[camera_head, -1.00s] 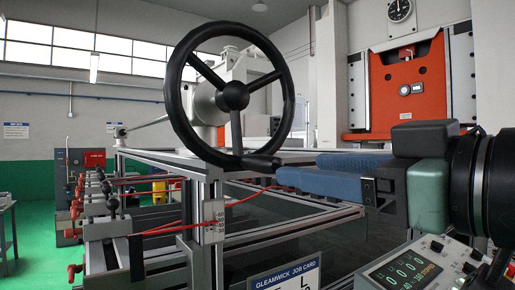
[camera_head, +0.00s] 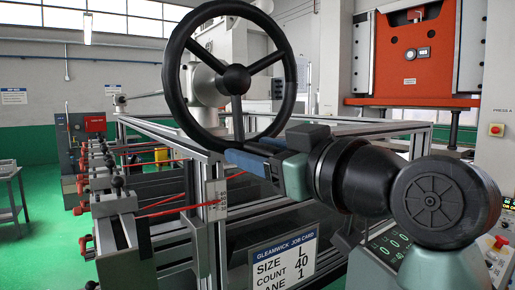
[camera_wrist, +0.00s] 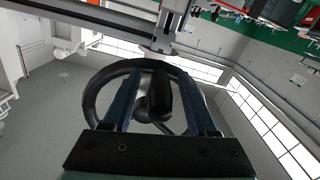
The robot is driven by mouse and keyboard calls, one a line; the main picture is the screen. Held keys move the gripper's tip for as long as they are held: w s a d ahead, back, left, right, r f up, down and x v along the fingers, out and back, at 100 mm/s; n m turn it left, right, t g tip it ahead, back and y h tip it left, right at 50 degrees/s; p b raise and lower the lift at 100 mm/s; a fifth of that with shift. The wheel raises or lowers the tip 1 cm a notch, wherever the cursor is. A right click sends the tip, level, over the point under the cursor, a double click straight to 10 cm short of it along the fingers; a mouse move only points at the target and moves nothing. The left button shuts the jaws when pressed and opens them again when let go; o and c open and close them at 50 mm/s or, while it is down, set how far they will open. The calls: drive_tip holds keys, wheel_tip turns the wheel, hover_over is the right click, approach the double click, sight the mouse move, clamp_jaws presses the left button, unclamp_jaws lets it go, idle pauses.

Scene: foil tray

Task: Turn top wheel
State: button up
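The black three-spoke wheel (camera_head: 234,80) stands upright on top of the aluminium frame in the head view. Its rim and hub also show in the wrist view (camera_wrist: 93,104), behind my fingers. My gripper (camera_head: 238,156) has its blue fingers at the bottom of the rim. In the wrist view, a black handle (camera_wrist: 159,95) on the wheel lies between the two fingers, with gaps visible on both sides. My gripper is open around the handle. In the head view the fingers hide most of the handle.
A job card (camera_head: 285,262) reading size L, count 40 hangs on the frame below my gripper. Red-handled clamps (camera_head: 105,185) line the left side. An orange press (camera_head: 410,60) stands at the back right. Open green floor lies at the left.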

clamp_jaws()
idle(1.2)
